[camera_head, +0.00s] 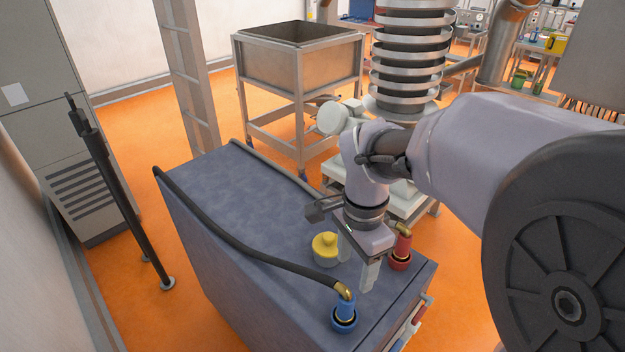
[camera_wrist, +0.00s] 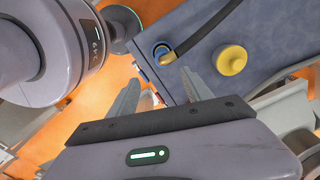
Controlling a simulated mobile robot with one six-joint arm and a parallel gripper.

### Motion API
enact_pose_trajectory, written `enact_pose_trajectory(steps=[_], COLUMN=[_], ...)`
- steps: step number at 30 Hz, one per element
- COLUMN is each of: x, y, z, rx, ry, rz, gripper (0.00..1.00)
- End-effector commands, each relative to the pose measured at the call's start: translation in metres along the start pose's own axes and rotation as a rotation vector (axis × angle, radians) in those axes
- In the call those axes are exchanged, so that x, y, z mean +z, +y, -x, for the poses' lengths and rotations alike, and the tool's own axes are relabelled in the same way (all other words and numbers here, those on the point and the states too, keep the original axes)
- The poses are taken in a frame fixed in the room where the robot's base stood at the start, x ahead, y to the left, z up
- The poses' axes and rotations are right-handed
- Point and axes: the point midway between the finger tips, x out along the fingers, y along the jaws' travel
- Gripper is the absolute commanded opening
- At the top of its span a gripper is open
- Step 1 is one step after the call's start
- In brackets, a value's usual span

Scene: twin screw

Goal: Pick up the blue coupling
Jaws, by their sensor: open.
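The blue coupling (camera_head: 345,312) stands near the front edge of the blue-grey cabinet top (camera_head: 225,200), with a brass fitting and a black hose at its upper end. It also shows in the wrist view (camera_wrist: 164,54), beyond the fingers and a little to the left. My gripper (camera_head: 357,262) hangs above the cabinet top, behind and to the right of the blue coupling and apart from it. In the wrist view the two fingers (camera_wrist: 160,88) are spread with nothing between them.
A yellow knob (camera_head: 325,249) and a red coupling (camera_head: 401,250) stand on the same top, close to my gripper. The black hose (camera_head: 235,240) runs across the top to the back left corner. A metal bin on legs (camera_head: 298,65) stands behind.

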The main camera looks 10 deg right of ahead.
Motion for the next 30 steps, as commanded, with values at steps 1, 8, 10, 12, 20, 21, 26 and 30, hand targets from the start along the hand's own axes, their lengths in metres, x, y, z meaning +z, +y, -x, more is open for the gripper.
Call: enact_pose_trajectory(steps=[1,8,10,12,20,21,26,30], x=[0.0,0.001,0.001,0.001,0.003,0.003,0.002,0.002], y=[0.001,0.001,0.0,0.0,-0.007,-0.008,-0.008,-0.008], z=[-0.022,-0.088,-0.098,-0.104,-0.151,-0.154,-0.156,-0.155], rx=[0.004,0.003,0.0,0.0,0.001,0.0,-0.002,-0.002], ry=[-0.001,-0.002,-0.001,-0.001,-0.002,-0.002,-0.001,-0.001], rz=[0.003,0.004,0.005,0.004,0.004,0.004,0.005,0.005], gripper=[0.58,0.58,0.58,0.58,0.58,0.58,0.58,0.47])
